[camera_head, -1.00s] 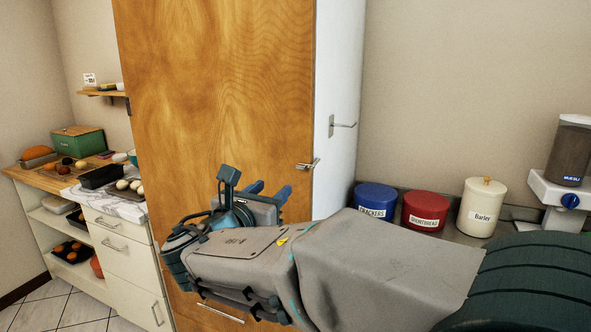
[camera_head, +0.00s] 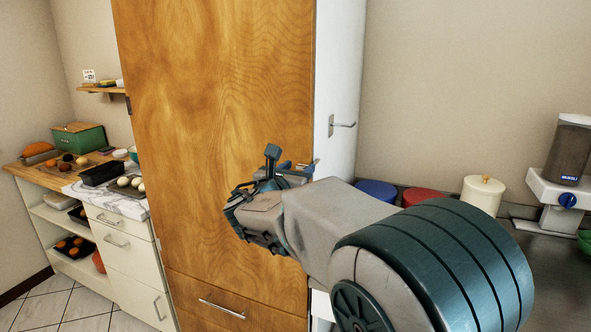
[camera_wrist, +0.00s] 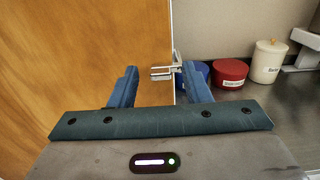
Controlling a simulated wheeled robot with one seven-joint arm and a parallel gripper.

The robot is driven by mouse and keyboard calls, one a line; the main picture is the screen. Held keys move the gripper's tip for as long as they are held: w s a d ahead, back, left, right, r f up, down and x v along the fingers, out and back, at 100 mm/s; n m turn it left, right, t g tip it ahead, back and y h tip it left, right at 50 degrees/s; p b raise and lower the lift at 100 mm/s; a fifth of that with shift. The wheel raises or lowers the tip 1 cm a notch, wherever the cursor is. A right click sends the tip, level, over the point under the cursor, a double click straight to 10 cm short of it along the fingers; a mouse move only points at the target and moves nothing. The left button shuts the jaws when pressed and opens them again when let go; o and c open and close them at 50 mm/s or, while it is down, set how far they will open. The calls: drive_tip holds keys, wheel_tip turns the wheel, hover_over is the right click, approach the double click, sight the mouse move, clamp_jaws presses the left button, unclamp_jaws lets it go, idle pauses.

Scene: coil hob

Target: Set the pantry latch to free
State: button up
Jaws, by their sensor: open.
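The tall pantry has a wooden door (camera_head: 215,130) with a white side panel (camera_head: 338,90). A small metal latch (camera_wrist: 162,72) sits at the right edge of the door, its bar lying roughly level in the wrist view. In the head view my gripper mostly hides the latch. My gripper (camera_wrist: 160,74) is open and empty, its two blue fingers pointing at the door edge. The latch shows between the fingertips, a little beyond them; I cannot tell the exact gap or any contact.
A metal plate with a rod (camera_head: 343,124) is on the side panel. Right of the pantry, a blue tin (camera_wrist: 203,70), a red tin (camera_wrist: 229,72) and a cream canister (camera_wrist: 268,60) stand on the counter, with a muesli dispenser (camera_head: 570,150). A drawer handle (camera_head: 222,309) is below the door.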

sight(308, 164)
clamp_jaws()
drive_tip(key=shift+f+m+b, duration=0.1)
drive_tip(key=shift+m+b, duration=0.2)
drive_tip(key=shift+b, duration=0.4)
drive_tip(key=m+b, duration=0.2)
drive_tip(key=b, duration=0.1)
drive_tip(key=shift+d, duration=0.1)
drive_tip(key=m+b, duration=0.1)
drive_tip(key=b, duration=0.1)
drive_tip(key=m+b, duration=0.2)
drive_tip(key=r+m+b, duration=0.1)
drive_tip(key=m+b, duration=0.1)
drive_tip(key=b, duration=0.1)
drive_tip(key=shift+s+d, duration=0.15)
drive_tip(key=shift+d, duration=0.15)
drive_tip(key=m+b, duration=0.4)
drive_tip(key=d+m+b, duration=0.1)
drive_tip(key=b, duration=0.1)
drive_tip(key=shift+s+r+m, duration=0.15)
drive_tip(key=shift+r+m, duration=0.1)
drive_tip(key=shift+m, duration=0.15)
drive_tip(key=m+b, duration=0.4)
drive_tip(key=shift+s+d+r+b, duration=0.15)
drive_tip(key=shift+d+r+b, duration=0.05)
drive_tip(key=shift+d+b, duration=0.15)
drive_tip(key=shift+m, duration=0.4)
